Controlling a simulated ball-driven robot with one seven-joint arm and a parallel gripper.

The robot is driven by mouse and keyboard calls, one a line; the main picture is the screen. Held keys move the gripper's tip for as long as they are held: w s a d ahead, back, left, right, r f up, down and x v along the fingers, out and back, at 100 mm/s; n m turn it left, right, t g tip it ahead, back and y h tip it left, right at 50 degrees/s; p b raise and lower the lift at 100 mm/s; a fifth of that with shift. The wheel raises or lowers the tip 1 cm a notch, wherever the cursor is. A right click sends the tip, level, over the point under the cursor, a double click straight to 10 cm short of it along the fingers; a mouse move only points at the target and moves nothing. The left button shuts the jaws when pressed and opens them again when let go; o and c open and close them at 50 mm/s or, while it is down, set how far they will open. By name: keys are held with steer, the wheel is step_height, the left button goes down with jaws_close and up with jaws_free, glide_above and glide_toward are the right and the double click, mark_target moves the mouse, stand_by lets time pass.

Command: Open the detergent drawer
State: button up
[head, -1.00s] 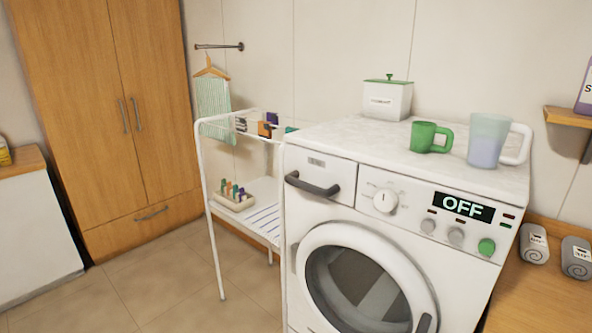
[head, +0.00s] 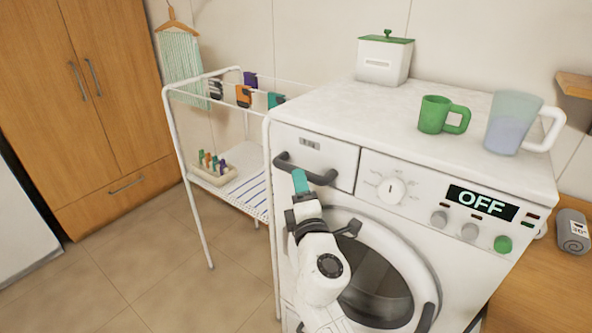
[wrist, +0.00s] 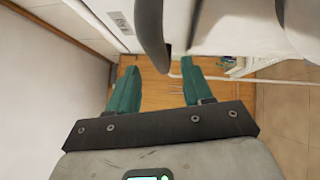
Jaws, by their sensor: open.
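The detergent drawer (head: 338,160) is the white front panel at the top left of the washing machine. It is closed, its front in line with the control panel. Its dark curved handle (head: 321,180) runs along the front, and it also shows in the wrist view (wrist: 151,35). My gripper (head: 300,181) is open, with its teal fingers at the handle. In the wrist view, the handle end lies between the lines of the two fingers (wrist: 159,66). I cannot tell whether they touch it. The finger covers part of the handle in the head view.
The washing machine's top (head: 350,105) carries a white box (head: 384,62), a green mug (head: 434,115) and a pitcher (head: 508,128). A drying rack (head: 177,130) stands close on the left. The round door (head: 370,280) is below my gripper. Floor is clear at front left.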

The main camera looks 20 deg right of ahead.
steer(key=shift+w+d+r, duration=0.15)
steer(key=shift+w, duration=0.75)
steer(key=shift+w+d+r, duration=0.1)
steer(key=shift+w+d, duration=0.05)
steer(key=shift+w, duration=0.75)
steer(key=shift+w+d+r, duration=0.15)
steer(key=shift+w, duration=0.75)
jaws_close()
